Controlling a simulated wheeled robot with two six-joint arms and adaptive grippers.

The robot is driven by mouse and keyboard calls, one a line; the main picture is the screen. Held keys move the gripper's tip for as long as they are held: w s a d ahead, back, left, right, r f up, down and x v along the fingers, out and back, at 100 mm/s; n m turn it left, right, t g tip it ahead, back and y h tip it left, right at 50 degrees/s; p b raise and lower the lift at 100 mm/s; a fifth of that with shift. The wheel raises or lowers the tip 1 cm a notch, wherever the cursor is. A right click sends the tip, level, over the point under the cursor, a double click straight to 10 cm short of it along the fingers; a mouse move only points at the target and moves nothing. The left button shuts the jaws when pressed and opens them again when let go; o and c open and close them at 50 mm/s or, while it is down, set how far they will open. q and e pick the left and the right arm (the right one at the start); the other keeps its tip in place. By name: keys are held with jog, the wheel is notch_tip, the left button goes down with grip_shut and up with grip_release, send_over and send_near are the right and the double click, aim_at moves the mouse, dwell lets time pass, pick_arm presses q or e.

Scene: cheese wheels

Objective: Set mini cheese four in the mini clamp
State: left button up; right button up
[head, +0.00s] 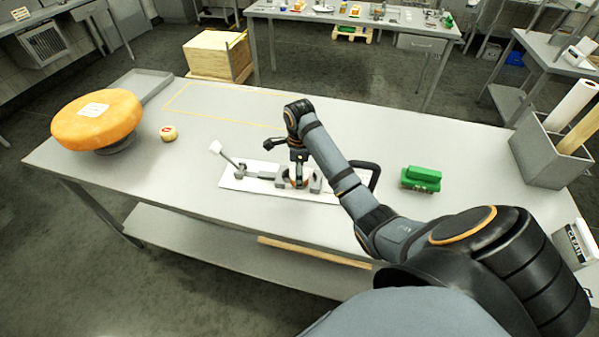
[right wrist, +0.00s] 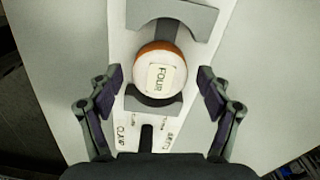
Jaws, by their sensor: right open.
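The mini cheese marked FOUR (right wrist: 160,73), white-topped with an orange side, sits on the white base of the mini clamp (right wrist: 126,127) between its two grey curved jaws. It lies close against the lower jaw in the right wrist view, and a gap separates it from the upper jaw. In the head view the clamp (head: 236,183) lies mid-table, its lever raised at the left, and the cheese is mostly hidden. My right gripper (right wrist: 161,80) is open, with its fingers apart from the cheese on both sides. In the head view it (head: 298,172) is over the clamp. My left gripper is not in view.
A large orange cheese wheel (head: 97,122) stands on a dark support at the left, with a small cheese (head: 168,133) beside it. A green block (head: 421,178) and a grey bin (head: 545,150) are to the right. The table's back middle is clear.

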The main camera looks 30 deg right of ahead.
jog(key=shift+r, duration=0.25)
notch_tip(320, 180, up, 12)
jog(key=p, duration=1)
jog(key=shift+f, duration=0.15)
